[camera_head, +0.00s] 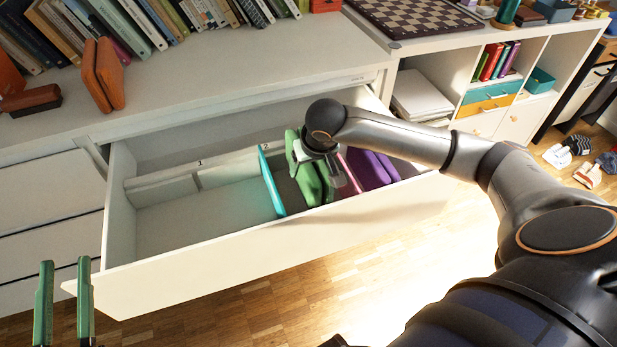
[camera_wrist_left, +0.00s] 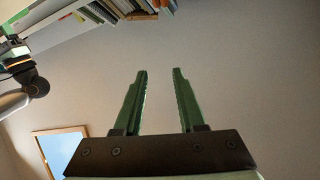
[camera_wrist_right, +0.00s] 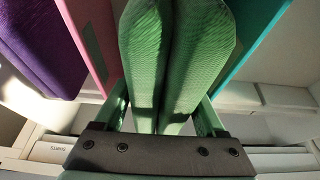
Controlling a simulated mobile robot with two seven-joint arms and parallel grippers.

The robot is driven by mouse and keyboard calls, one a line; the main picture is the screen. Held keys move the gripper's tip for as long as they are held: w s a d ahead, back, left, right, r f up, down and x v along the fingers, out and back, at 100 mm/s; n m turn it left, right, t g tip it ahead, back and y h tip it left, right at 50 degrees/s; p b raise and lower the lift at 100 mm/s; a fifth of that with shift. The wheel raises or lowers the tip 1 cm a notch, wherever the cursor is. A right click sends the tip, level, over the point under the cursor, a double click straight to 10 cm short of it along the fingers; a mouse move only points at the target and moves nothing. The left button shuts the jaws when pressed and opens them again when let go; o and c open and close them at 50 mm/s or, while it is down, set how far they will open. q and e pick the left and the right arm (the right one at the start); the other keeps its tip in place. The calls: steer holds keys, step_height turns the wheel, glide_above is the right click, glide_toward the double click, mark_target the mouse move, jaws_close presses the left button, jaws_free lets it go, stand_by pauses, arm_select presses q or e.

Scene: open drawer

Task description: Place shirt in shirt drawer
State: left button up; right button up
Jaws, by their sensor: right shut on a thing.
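The open white drawer (camera_head: 190,265) has a teal divider (camera_head: 271,183) and a pink divider (camera_head: 349,172). A folded green shirt (camera_head: 307,181) stands upright in the section between them. My right gripper (camera_wrist_right: 163,105) is shut on this shirt (camera_wrist_right: 178,60), which stands folded between the fingers. In the head view my right arm and hand partly hide the shirt and the gripper's fingertips. Whether the shirt touches the drawer floor is hard to tell. My left gripper (camera_head: 65,264) is open and empty, left of the drawer front; its green fingers stand apart in the left wrist view (camera_wrist_left: 160,75).
Purple folded cloth (camera_head: 372,168) stands right of the pink divider. The drawer's wide left section is empty. An open shelf unit (camera_head: 540,60) with a chessboard stands right.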

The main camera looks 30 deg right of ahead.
step_height(320, 180, down, 4)
steer(key=shift+r+b, duration=0.25)
steer(key=shift+b, duration=0.4)
steer(key=shift+f, duration=0.1)
arm_select(q)
steer(key=s+r+m+t+h, duration=0.2)
steer(key=s+r+m+h, duration=0.1)
steer(key=r, duration=0.4)
steer(key=shift+s+d+h, duration=0.15)
steer(key=shift+d+h, duration=0.25)
steer(key=shift+h, duration=0.1)
steer(key=shift+w+f+y, duration=0.15)
steer(key=shift+w+y, duration=0.05)
steer(key=shift+y, duration=0.1)
arm_select(e)
steer(key=shift+f, duration=0.25)
steer(key=shift+f, duration=0.35)
steer(key=o, duration=1.1)
arm_select(q)
steer(key=shift+w+a+f+n+y, duration=0.1)
steer(key=shift+w+f+n+y, duration=0.2)
steer(key=shift+f, duration=0.2)
steer(key=shift+w+a+f+n+y, duration=0.15)
steer(key=shift+f+n+y, duration=0.15)
steer(key=shift+f, duration=0.2)
arm_select(e)
steer(key=o, duration=0.4)
steer(key=shift+s+f, duration=0.1)
steer(key=shift+f, duration=0.05)
